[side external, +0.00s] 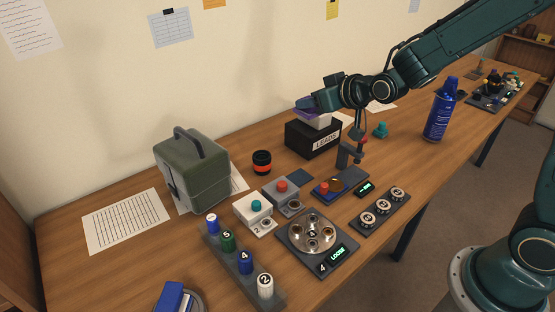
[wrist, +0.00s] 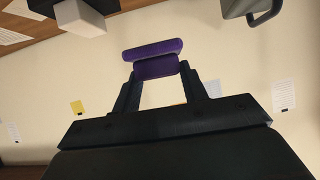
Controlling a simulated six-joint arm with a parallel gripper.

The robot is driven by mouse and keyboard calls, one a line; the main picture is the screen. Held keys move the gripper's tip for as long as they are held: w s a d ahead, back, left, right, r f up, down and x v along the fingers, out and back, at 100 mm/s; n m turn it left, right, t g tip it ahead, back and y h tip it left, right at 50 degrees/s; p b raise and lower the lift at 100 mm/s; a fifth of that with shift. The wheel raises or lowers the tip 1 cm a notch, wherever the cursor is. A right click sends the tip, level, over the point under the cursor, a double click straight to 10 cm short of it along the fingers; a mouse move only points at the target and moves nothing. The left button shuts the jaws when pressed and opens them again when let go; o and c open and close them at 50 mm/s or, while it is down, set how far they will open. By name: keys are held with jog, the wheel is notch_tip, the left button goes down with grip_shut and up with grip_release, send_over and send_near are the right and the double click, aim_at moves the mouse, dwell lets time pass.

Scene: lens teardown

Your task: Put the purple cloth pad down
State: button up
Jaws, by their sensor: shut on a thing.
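My gripper (side external: 318,101) is shut on the purple cloth pad (side external: 303,103) and holds it up near the back wall, above the black box labelled LEADS (side external: 313,138). In the wrist view the purple pad (wrist: 152,50) shows as two purple bands at and between the fingertips (wrist: 157,75). In the side view a pale block shows just under the pad, at the top of the LEADS box. I cannot tell whether the pad touches it.
A grey-green case (side external: 192,170) stands at the left, with an orange-banded black cylinder (side external: 262,162) between it and the LEADS box. Button boxes, a round LOOSE fixture (side external: 312,233) and a numbered rack fill the front. A blue spray can (side external: 440,110) stands at right.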

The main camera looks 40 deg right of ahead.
notch_tip(320, 180, up, 4)
jog(key=w+a+n+y, duration=0.2)
jog(key=w+a, duration=0.2)
jog(key=a, duration=1.2)
jog(key=w+a+n+y, duration=0.2)
jog(key=w+a, duration=0.2)
jog(key=a, duration=1.1)
jog(key=s+a+g, duration=0.1)
jog(key=s+a, duration=0.2)
jog(key=a, duration=0.9)
jog(key=shift+y, duration=0.4)
jog(key=shift+w+d+f, duration=0.1)
jog(key=shift+d+f, duration=0.05)
jog(key=shift+f, duration=6.2)
jog(key=shift+d+f, duration=0.1)
jog(key=shift+f, duration=6.2)
jog(key=shift+f, duration=0.6)
jog(key=o, duration=1.1)
jog(key=shift+f+n, duration=0.1)
jog(key=shift+n, duration=0.2)
jog(key=shift+c, duration=0.2)
